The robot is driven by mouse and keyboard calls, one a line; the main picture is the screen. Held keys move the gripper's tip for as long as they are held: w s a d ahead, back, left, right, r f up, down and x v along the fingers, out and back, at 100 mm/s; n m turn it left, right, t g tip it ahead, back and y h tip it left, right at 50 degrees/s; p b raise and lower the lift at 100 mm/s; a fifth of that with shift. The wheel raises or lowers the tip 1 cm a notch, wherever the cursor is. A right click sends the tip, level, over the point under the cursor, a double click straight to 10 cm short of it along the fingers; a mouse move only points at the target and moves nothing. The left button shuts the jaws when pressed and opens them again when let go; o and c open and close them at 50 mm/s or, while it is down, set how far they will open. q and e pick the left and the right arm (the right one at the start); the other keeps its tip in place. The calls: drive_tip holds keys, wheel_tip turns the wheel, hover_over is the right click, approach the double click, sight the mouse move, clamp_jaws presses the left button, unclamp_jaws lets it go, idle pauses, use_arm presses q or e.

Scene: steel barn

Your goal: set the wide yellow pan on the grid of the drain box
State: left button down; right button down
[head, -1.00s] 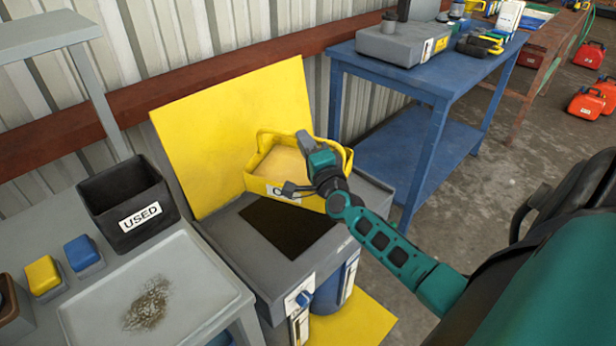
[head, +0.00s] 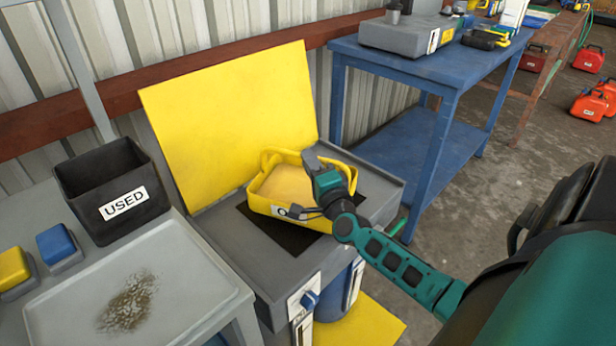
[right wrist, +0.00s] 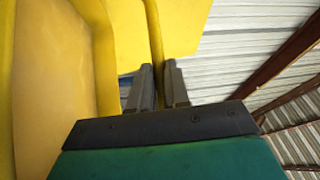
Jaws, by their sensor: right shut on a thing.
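The wide yellow pan (head: 289,184) is over the drain box (head: 372,195) in the head view, covering part of the dark grid (head: 262,229). My right gripper (head: 318,172) is shut on the pan's right side. In the right wrist view the pan (right wrist: 62,90) fills the left, and the fingers (right wrist: 157,85) close around its yellow handle bar. I cannot tell whether the pan's underside touches the grid. The near part of the grid shows in front of the pan. My left gripper is not in view.
The drain box's yellow lid (head: 235,120) stands open behind the pan. A black bin marked USED (head: 90,185) and a grey tray (head: 195,262) are at the left. A blue table (head: 405,62) stands behind at the right.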

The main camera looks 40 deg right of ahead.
wheel_tip(320, 180, down, 2)
drive_tip(key=shift+f+b, duration=0.1)
drive_tip(key=shift+b, duration=0.65)
drive_tip(key=c, duration=1.1)
unclamp_jaws()
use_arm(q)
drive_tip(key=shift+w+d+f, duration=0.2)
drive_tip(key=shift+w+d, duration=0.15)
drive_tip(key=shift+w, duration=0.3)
